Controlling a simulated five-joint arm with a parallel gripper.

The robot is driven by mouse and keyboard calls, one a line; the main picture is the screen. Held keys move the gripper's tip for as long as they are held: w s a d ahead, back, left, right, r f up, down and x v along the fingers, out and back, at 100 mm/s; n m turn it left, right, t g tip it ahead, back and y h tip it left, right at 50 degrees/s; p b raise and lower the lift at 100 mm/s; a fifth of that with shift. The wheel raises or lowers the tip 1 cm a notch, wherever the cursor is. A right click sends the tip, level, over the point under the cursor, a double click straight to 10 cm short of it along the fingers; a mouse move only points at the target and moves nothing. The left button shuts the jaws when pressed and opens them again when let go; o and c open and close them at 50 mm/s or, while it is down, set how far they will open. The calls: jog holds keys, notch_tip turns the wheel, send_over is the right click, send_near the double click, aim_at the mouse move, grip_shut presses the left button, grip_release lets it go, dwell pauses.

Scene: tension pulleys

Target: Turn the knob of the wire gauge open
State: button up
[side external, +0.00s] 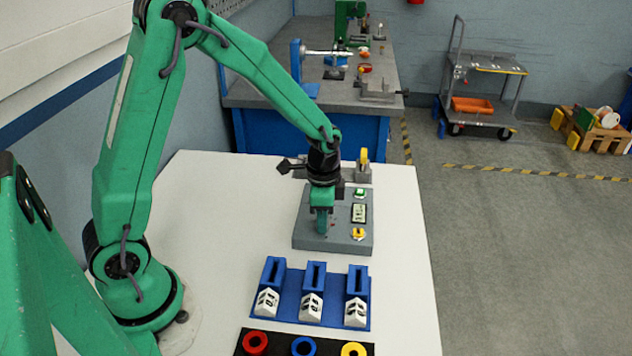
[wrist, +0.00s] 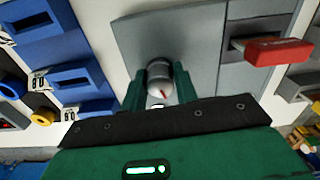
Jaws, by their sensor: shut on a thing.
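The wire gauge is a grey box (side external: 300,232) on the white table, with a green button, a small display and a yellow knob along its right side. Its grey plate (wrist: 128,40) shows in the wrist view. A round grey knob (wrist: 158,72) with a red mark on its face stands on this plate. My gripper (side external: 322,228) points down over the left part of the box. In the wrist view my gripper (wrist: 160,88) has its two green fingers on either side of the grey knob, shut on it. In the side view my fingers hide the knob.
A red handle (wrist: 278,50) sticks out from a darker grey block right of the knob in the wrist view. A blue slotted rack (side external: 283,310) with white labels stands in front of the gauge. A yellow-topped part (side external: 364,158) stands behind it. Bare table lies to the left.

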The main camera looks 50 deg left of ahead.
jog(key=n, duration=0.5)
jog(key=shift+n, duration=0.3)
jog(key=n, duration=0.6)
jog(key=shift+r, duration=0.1)
jog(key=o, duration=1)
jog(key=shift+r, duration=3.9)
